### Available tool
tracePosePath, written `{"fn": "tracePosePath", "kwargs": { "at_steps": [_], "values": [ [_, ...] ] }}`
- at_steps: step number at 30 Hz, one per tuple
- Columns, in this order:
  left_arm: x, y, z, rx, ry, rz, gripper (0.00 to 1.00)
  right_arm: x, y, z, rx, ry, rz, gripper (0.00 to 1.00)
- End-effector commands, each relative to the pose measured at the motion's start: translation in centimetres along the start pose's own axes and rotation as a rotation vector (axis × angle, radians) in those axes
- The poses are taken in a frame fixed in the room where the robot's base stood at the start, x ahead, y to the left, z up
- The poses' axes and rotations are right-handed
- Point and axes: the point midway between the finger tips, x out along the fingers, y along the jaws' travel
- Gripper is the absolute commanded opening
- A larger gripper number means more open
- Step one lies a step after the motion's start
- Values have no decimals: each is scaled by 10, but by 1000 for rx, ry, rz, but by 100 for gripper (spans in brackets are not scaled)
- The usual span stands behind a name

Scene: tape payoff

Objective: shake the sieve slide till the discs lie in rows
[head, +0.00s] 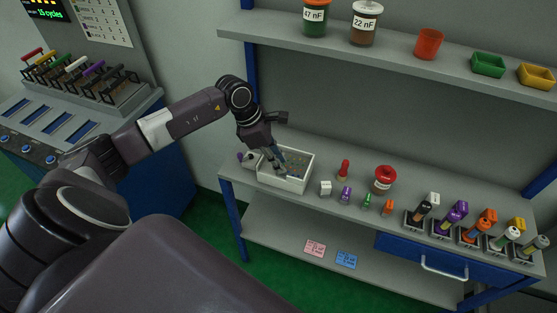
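A white open-topped box (283,184) stands at the left end of the grey bench, with a greyish-blue inside. It looks like the sieve, but the discs in it are too small to make out. My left gripper (282,163) comes in from the left and points down, with its fingertips at or inside the box. The fingers cover part of the inside, and I cannot tell whether they are closed on anything. A small white piece with a dark purple knob (248,159) sits at the box's left side. My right gripper is not in view.
On the bench are a red-lidded jar (384,179), several small coloured pieces (345,195) and a row of coloured bottles in holders (457,215). A shelf (400,55) with jars and bins hangs above. A console (60,110) stands at the left.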

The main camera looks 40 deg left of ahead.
Motion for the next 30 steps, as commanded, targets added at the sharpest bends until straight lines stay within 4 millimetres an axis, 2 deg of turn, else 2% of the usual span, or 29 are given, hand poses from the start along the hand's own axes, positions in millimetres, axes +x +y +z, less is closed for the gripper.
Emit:
{"fn": "tracePosePath", "kwargs": {
  "at_steps": [1,4,5,14,23,30],
  "values": [
    [0,0,0,0,0,0,11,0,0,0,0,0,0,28],
    [0,0,0,0,0,0,0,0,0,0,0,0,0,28],
    [0,0,0,0,0,0,0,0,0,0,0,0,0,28],
    [0,0,0,0,0,1,0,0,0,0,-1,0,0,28],
    [-7,11,-24,0,2,3,0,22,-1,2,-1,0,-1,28],
    [-10,10,-23,0,-1,0,0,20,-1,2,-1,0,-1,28]
  ]
}}
